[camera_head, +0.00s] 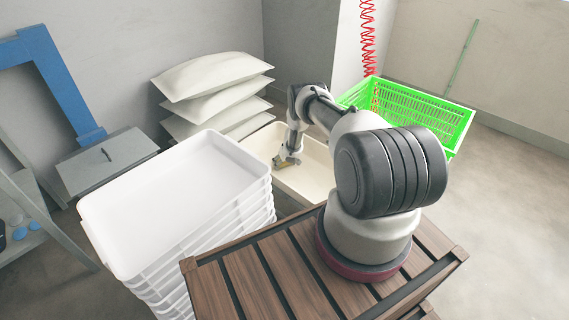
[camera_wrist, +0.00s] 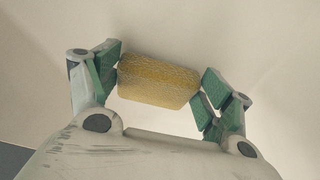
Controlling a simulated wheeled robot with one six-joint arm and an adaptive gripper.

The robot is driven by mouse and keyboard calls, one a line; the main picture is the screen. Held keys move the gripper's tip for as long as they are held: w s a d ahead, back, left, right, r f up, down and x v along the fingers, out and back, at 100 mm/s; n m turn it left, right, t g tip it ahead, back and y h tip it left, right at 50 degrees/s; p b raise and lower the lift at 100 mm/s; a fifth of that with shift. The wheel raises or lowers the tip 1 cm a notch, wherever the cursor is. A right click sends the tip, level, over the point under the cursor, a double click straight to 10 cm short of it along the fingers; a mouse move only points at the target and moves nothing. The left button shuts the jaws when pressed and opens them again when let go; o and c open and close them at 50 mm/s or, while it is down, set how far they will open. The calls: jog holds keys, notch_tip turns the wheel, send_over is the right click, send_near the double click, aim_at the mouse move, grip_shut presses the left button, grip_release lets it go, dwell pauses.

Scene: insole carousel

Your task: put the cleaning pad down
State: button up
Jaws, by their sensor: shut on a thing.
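The cleaning pad (camera_wrist: 158,80) is a yellow-brown, rough-textured block. In the wrist view it sits between the green finger pads of my gripper (camera_wrist: 160,82), which is shut on it. In the head view my gripper (camera_head: 286,164) reaches down over a cream tub (camera_head: 312,182), and only a small yellowish bit of the pad shows there. Behind the pad the wrist view shows a plain pale surface. I cannot tell whether the pad touches it.
A stack of white trays (camera_head: 105,235) stands left of the cream tub. Several pale sacks (camera_head: 212,75) are piled behind. A green basket (camera_head: 455,128) is at right, beyond my arm. A grey box (camera_head: 105,162) and a blue frame (camera_head: 60,85) are at far left.

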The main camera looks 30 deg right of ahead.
jog(key=shift+f, duration=0.2)
jog(key=o, duration=1)
jog(key=shift+c, duration=0.2)
jog(key=shift+r, duration=0.15)
